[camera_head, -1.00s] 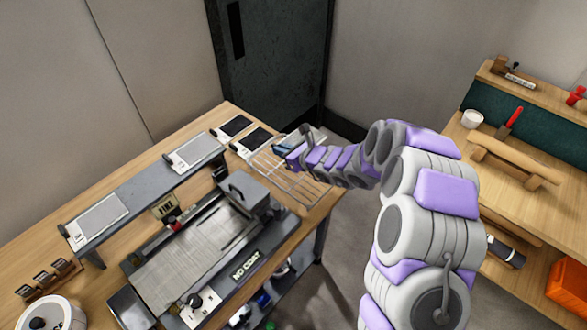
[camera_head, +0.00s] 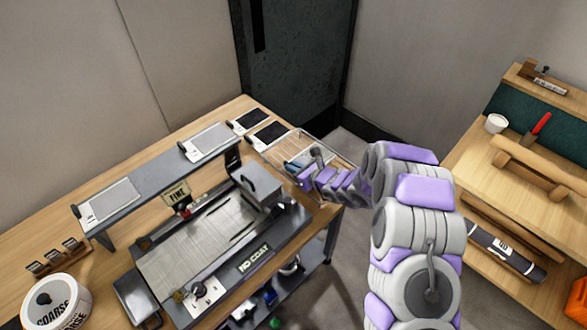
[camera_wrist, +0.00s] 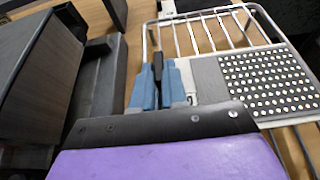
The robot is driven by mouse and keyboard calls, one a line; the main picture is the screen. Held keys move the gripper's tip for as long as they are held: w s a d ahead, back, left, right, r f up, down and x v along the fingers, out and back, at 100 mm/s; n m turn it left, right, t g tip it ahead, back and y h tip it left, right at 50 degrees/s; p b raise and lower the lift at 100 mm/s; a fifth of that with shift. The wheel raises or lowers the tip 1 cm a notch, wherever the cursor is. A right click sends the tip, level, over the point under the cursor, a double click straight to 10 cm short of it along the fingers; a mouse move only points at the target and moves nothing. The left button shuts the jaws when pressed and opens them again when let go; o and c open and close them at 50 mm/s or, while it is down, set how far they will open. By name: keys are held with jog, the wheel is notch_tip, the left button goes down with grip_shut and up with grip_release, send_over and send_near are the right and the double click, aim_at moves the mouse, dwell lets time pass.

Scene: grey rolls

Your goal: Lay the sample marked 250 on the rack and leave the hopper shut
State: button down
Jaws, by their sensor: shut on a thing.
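In the wrist view, my gripper (camera_wrist: 158,85) has its blue fingers closed around a black tab at the edge of a sample card (camera_wrist: 208,80). The card has a plain grey part and a black panel with pale dots. It extends right over the bars of the wire rack (camera_wrist: 200,38); I cannot tell whether it touches them. No 250 mark is readable. In the head view, my gripper (camera_head: 300,168) is at the near side of the rack (camera_head: 322,142), at the bench's right end. The grey box (camera_head: 258,186) on the coating machine may be the hopper; its lid state is unclear.
Grey sample cards (camera_head: 110,200) lie on the raised shelf, and black-panelled cards (camera_head: 268,134) lie left of the rack. The machine bed (camera_head: 205,235) is close to my gripper's left. A second bench (camera_head: 530,190) stands to the right.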

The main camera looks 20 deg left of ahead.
jog(key=shift+a, duration=0.2)
jog(key=c, duration=1.6)
grip_release()
jog(key=shift+a+f, duration=0.1)
jog(key=shift+c, duration=0.2)
jog(key=o, duration=0.5)
jog(key=shift+c, duration=0.2)
jog(key=shift+s+d+r, duration=0.15)
jog(key=shift+d+r, duration=0.15)
jog(key=shift+d, duration=0.15)
jog(key=p+v, duration=0.2)
jog(key=v, duration=0.9)
jog(key=shift+s, duration=0.1)
